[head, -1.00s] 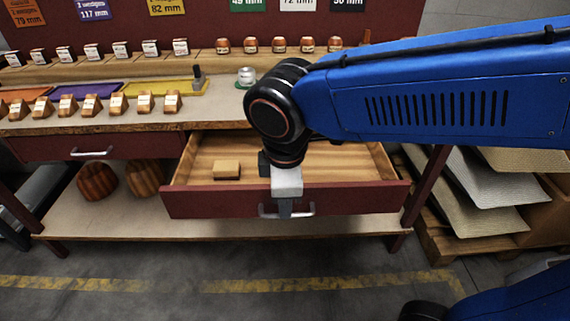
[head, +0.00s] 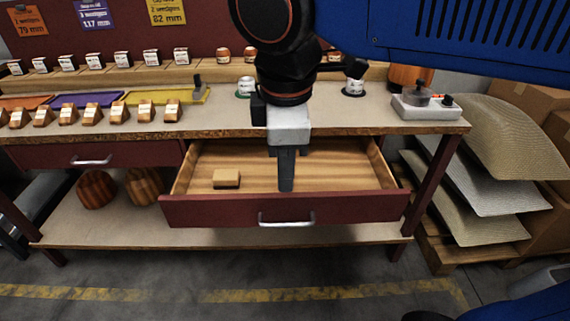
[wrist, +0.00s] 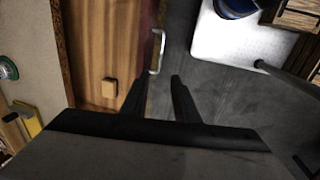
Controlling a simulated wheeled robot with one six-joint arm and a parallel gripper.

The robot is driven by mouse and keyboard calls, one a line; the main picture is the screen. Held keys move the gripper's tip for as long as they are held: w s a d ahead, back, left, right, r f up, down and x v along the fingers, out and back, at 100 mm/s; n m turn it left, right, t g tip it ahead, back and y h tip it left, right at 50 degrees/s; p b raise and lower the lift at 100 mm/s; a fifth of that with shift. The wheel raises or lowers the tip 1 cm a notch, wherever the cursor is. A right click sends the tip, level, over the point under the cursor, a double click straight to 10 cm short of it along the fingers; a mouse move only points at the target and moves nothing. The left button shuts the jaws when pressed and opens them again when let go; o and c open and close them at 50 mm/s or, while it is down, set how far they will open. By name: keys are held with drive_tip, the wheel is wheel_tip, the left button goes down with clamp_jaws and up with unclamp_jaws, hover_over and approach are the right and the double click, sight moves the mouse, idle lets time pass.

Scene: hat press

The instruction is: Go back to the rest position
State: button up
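My gripper (head: 286,186) points down above the open drawer, over its inside near the front panel. In the wrist view my gripper (wrist: 157,88) has its two dark fingers apart with nothing between them. The dark red drawer (head: 180,212) is pulled out, and its silver handle (head: 287,219) is below and apart from my fingers. The handle also shows beyond the fingertips in the wrist view (wrist: 157,52). A small tan block (head: 227,178) lies inside the drawer at the left; it also shows in the wrist view (wrist: 109,88).
The workbench top (head: 350,118) holds rows of small labelled wooden blocks at the left and a white device (head: 426,107) at the right. A closed drawer (head: 90,153) is at the left. Stacked sacks (head: 490,165) stand at the right. The floor in front is clear.

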idle(0.3)
drive_tip(key=d+f+m+t, duration=0.1)
drive_tip(key=d+f+m, duration=0.4)
drive_tip(key=d, duration=0.4)
drive_tip(key=d+f+m, duration=0.5)
drive_tip(key=d+m, duration=0.2)
drive_tip(key=d, duration=0.2)
drive_tip(key=d+f+m+t, duration=0.1)
drive_tip(key=d+f+m, duration=0.4)
drive_tip(key=d, duration=0.4)
drive_tip(key=shift+d+f+m+t, duration=0.25)
drive_tip(key=shift+d+m+t, duration=0.05)
drive_tip(key=shift+m, duration=0.3)
